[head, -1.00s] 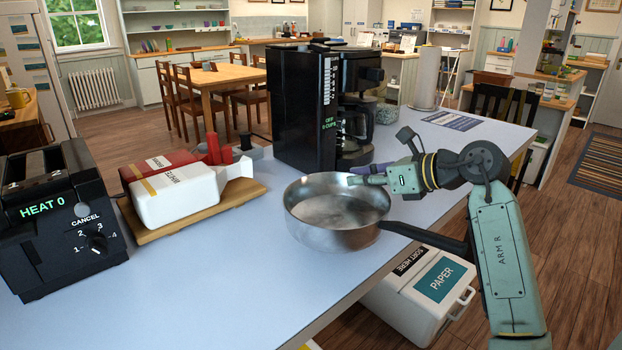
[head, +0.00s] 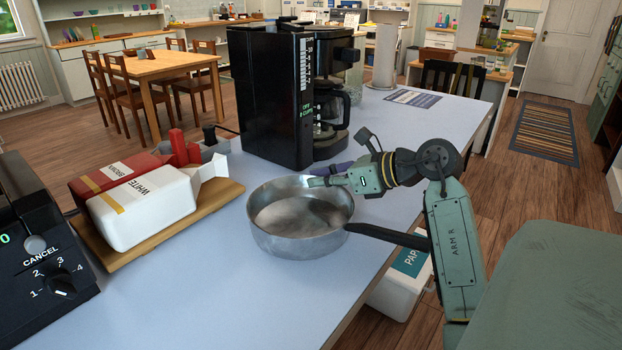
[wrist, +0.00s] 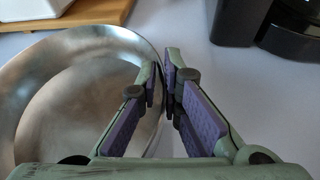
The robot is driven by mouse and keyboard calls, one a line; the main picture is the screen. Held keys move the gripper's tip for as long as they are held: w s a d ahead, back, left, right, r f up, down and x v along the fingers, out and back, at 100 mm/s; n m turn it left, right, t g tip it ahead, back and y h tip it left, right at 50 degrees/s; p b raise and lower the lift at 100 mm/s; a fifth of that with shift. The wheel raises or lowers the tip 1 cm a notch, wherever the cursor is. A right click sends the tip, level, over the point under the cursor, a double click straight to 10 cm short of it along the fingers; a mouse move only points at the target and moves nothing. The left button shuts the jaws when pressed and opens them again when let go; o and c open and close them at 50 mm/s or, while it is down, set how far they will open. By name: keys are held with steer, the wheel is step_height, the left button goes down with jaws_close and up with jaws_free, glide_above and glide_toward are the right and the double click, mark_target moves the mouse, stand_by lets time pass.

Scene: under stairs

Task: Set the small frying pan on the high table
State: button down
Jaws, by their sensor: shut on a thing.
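The small frying pan (head: 298,245) is a steel pan with a dark handle, upright at the pale blue table top (head: 225,290) in the head view. I cannot tell whether its base touches the table. My gripper (head: 308,182) is shut on the pan's far rim. In the wrist view, the purple-padded fingers of my gripper (wrist: 165,82) close over the rim of the pan (wrist: 60,105), which fills the left side. My forearm hides part of the handle's end in the head view.
A black coffee maker (head: 265,100) stands behind the pan. A board (head: 225,192) with white and red bread bags lies to the left, beside a black toaster (head: 45,270). The table is clear in front of the pan. A wooden table (head: 150,72) with chairs stands farther back.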

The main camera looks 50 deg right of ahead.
steer(key=shift+s+d+r, duration=0.1)
steer(key=shift+s+r, duration=0.05)
steer(key=shift+s, duration=0.1)
steer(key=c, duration=1.7)
jaws_free()
steer(key=b+v, duration=0.3)
steer(key=v, duration=0.9)
